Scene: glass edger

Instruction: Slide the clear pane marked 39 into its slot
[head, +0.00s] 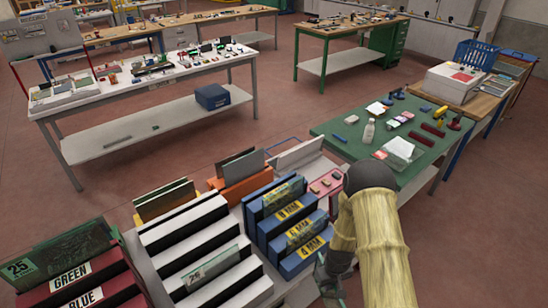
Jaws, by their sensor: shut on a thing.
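My gripper (330,284) is low in the head view, right of the blue rack and below the end of my yellow-sleeved arm. It is shut on a thin greenish pane (321,268), which shows only as a narrow piece. Its marking cannot be read, so I cannot tell whether it is 39. The blue rack (299,262) has stepped slots labelled 8 MM, 6 MM and 4 MM, with panes standing in some. A white-and-black stepped rack (180,236) stands to its left, holding a clear pane (211,267) whose number looks like 26.
A rack labelled GREEN and BLUE (88,287) stands at lower left, holding a pane marked 25. Orange (238,190) and yellow (165,203) holders stand behind. A green-topped bench (345,155) with small items is beyond my arm. Open floor (270,110) lies behind.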

